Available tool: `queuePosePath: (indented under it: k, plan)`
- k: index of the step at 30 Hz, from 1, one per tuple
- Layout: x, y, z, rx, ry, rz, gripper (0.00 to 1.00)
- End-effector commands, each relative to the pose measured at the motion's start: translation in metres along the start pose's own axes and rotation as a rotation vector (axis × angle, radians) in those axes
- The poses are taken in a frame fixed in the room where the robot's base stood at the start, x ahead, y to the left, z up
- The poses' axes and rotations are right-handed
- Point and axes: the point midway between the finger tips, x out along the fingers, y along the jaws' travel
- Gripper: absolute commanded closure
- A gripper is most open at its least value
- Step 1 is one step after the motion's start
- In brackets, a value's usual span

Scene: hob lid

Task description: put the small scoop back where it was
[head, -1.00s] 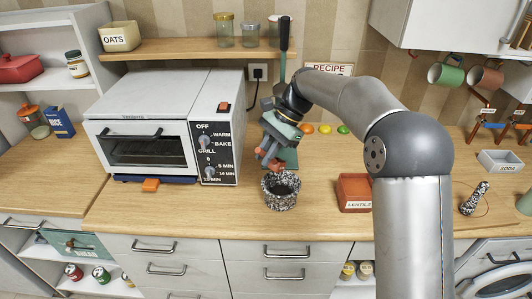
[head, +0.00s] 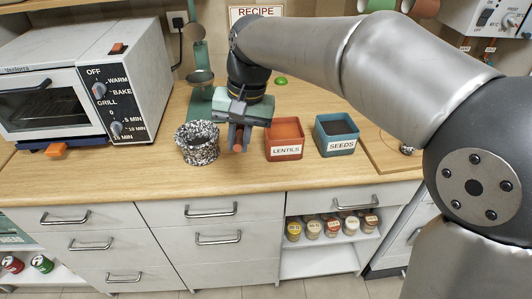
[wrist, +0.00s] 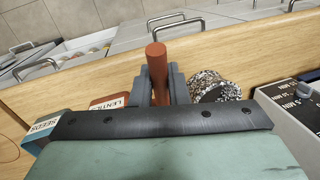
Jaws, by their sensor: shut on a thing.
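My gripper (head: 239,132) is shut on a reddish-brown rod (wrist: 157,66), which looks like the small scoop's handle. The rod's end also shows below the fingers in the head view (head: 238,148). The scoop's bowl is not visible. The gripper is above the counter, between a black-and-white speckled pot (head: 198,146) on the left and the red LENTILS box (head: 285,151) on the right. In the wrist view the pot (wrist: 209,84) is just right of the fingers and the LENTILS box (wrist: 108,103) is to the left.
A blue-green SEEDS box (head: 337,146) stands right of the LENTILS box. A green stand with a round pan (head: 200,76) is behind the pot, and the toaster oven (head: 120,90) is at left. The counter's front strip (head: 260,177) is clear.

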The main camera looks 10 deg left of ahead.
Motion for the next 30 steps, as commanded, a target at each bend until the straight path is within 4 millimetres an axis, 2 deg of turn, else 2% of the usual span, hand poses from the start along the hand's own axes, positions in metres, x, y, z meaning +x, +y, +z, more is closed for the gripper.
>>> queuePosePath:
  k: [2,5,14,19,24,30]
  plan:
    - [0.006,0.002,0.003,-0.035,0.015,-0.001,1.00]
    - [0.011,0.001,-0.007,-0.052,0.020,-0.003,1.00]
    - [0.039,-0.004,-0.079,-0.051,0.016,-0.005,1.00]
    - [0.070,-0.001,-0.109,-0.050,0.016,-0.004,1.00]
    - [0.089,0.001,-0.126,-0.050,0.019,-0.004,1.00]
    - [0.100,0.002,-0.136,-0.050,0.020,-0.003,1.00]
